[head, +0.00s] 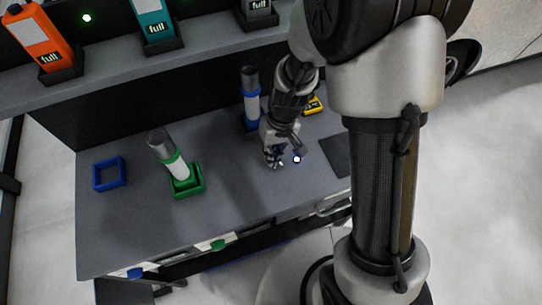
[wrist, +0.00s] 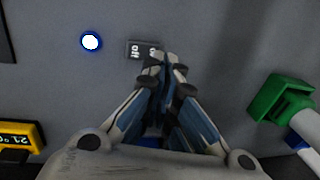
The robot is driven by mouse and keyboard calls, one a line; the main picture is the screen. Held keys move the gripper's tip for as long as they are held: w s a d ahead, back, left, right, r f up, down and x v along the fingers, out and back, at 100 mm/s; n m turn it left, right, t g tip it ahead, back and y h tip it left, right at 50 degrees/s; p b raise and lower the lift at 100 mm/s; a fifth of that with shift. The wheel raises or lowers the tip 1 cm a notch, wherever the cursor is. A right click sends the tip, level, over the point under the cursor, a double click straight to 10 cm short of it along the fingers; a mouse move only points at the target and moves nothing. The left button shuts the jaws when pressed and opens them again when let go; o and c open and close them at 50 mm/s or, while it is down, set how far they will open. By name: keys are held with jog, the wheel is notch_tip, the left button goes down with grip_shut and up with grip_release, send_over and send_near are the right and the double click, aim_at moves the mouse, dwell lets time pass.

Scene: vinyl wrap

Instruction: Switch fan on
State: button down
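A small dark switch plate (wrist: 143,50) with "off" lettering, and a second label partly covered by my fingers, lies on the grey bench top in the wrist view. A round light (wrist: 90,41), white with a blue rim, is left of it; it also shows in the head view (head: 297,159). My gripper (wrist: 167,62) has its fingertips together, with nothing seen between them, at the right end of the plate. In the head view my gripper (head: 273,161) is low over the bench, left of the light. Contact with the switch cannot be told. No fan is recognisable.
A yellow device (wrist: 20,138) reading 21 °C is near my gripper; it also shows in the head view (head: 314,105). A green holder (head: 188,190) with a bottle, a blue-based bottle (head: 251,105) and an empty blue frame (head: 109,174) stand on the bench (head: 130,235).

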notch_tip(320, 180, up, 12)
jog(key=a+p, duration=0.2)
jog(key=p, duration=0.1)
jog(key=shift+s+a+f+p, duration=0.15)
jog(key=shift+s+f+p, duration=0.05)
jog(key=shift+f+p, duration=0.1)
jog(key=shift+r, duration=0.1)
jog(key=s+d+r+m+t+h, duration=0.1)
jog(key=s+d+r+t, duration=0.1)
jog(key=s+d+r, duration=0.4)
jog(key=s+d+r+m+t, duration=0.2)
jog(key=s+d+r, duration=0.4)
jog(key=s+r, duration=0.3)
notch_tip(320, 180, up, 4)
jog(key=shift+s+d+f+t+h, duration=0.15)
jog(key=shift+d+t+h, duration=0.25)
jog(key=shift+t, duration=0.2)
